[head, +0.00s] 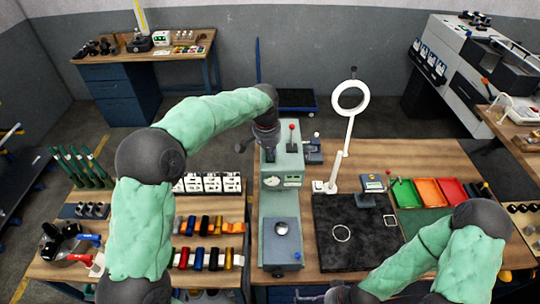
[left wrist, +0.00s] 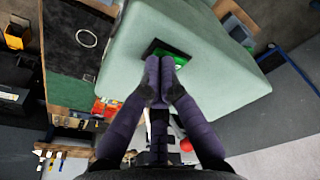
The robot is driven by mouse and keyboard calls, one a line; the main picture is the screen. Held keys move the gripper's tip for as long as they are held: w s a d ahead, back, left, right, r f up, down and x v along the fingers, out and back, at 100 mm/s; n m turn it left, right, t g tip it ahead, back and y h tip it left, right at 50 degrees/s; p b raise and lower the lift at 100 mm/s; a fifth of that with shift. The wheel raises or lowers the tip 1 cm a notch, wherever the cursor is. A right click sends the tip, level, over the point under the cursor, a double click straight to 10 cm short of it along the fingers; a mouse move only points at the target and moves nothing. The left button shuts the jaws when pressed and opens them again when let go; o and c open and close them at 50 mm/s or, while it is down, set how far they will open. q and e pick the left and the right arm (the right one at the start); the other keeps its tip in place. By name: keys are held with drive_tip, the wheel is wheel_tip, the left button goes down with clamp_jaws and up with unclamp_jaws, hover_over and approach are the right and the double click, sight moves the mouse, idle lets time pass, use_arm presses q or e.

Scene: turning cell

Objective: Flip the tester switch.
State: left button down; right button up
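The tester (head: 281,200) is a pale green machine on the bench in the middle of the head view. Its switch (left wrist: 178,57) is a green rocker in a dark frame, seen in the left wrist view on the machine's pale green housing (left wrist: 225,65). My left gripper (head: 268,152) is over the tester's top; its fingertips (left wrist: 167,63) are together, with nothing visible between them. They overlap the switch in the picture and hide part of it; I cannot tell whether they touch it. My right gripper (head: 312,297) is low at the bottom edge, partly cut off, its fingers unclear.
A ring lamp (head: 350,98) stands right of the tester, behind a dark mat (head: 365,255). Green, orange and red trays (head: 427,191) lie farther right. A rack of coloured cylinders (head: 208,228) and white boxes (head: 212,183) stand left of the tester.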

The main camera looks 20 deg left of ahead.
use_arm(q)
drive_tip(key=shift+f, duration=0.2)
drive_tip(key=shift+r, duration=0.1)
drive_tip(key=shift+r+p, duration=2.35)
drive_tip(key=shift+r, duration=1.15)
drive_tip(key=shift+f, duration=0.15)
